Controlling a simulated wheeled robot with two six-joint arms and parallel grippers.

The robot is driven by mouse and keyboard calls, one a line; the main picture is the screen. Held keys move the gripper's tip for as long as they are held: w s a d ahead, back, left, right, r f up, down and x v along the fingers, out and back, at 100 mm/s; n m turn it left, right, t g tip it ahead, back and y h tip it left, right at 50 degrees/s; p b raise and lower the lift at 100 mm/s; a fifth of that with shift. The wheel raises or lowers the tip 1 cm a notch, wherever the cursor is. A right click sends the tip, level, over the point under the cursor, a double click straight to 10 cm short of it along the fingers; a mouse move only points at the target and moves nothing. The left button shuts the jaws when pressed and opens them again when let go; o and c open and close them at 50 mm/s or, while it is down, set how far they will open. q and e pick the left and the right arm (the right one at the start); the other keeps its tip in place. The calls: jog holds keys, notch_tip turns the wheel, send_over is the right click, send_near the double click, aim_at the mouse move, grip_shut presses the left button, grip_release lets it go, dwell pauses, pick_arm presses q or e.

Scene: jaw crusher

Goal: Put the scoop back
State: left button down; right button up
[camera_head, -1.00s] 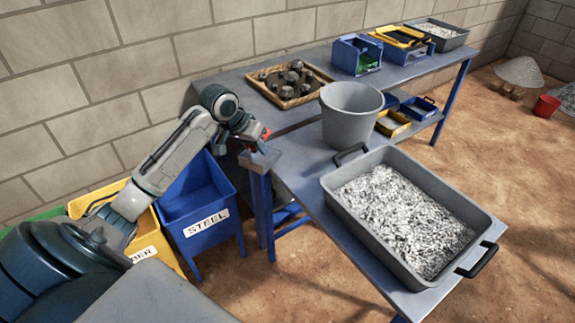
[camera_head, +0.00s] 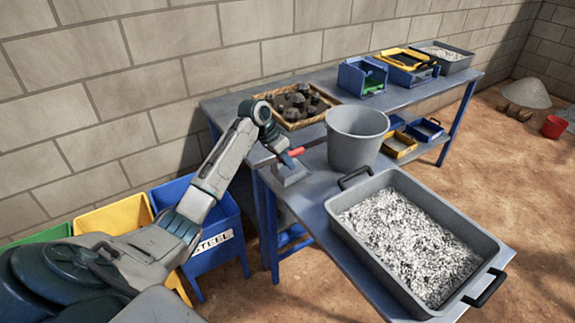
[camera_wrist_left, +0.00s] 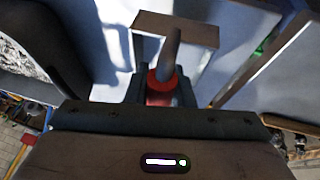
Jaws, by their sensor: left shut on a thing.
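The scoop (camera_head: 291,175) has a grey metal pan and a red handle. My left gripper (camera_head: 284,152) is shut on its red handle. The pan is over the near left part of the table (camera_head: 318,188), left of the grey bucket (camera_head: 356,138); I cannot tell whether it touches the top. In the left wrist view the scoop (camera_wrist_left: 172,20) points away from the jaws, with the red handle (camera_wrist_left: 159,88) between them; the jaws hide part of the handle. My right gripper is not in view.
A large grey tray (camera_head: 333,222) of crushed stone stands at the front right. A wooden tray (camera_head: 292,122) of dark rocks lies behind the scoop. Blue (camera_head: 362,91) and yellow (camera_head: 398,66) bins stand farther back. A blue STEEL bin (camera_head: 218,262) stands on the floor at left.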

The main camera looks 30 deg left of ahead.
aim_at(291, 172)
pick_arm(q)
jog(key=shift+w+a+f, duration=0.1)
jog(key=shift+w+a, duration=0.05)
jog(key=shift+w, duration=0.5)
notch_tip(291, 172, down, 3)
jog(key=shift+f+p, duration=0.15)
jog(key=shift+p, duration=0.5)
jog(key=shift+f, duration=0.1)
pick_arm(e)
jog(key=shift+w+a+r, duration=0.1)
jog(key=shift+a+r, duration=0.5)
pick_arm(q)
jog(key=shift+f, duration=0.1)
jog(key=c, duration=1.3)
grip_release()
jog(key=shift+o, duration=0.2)
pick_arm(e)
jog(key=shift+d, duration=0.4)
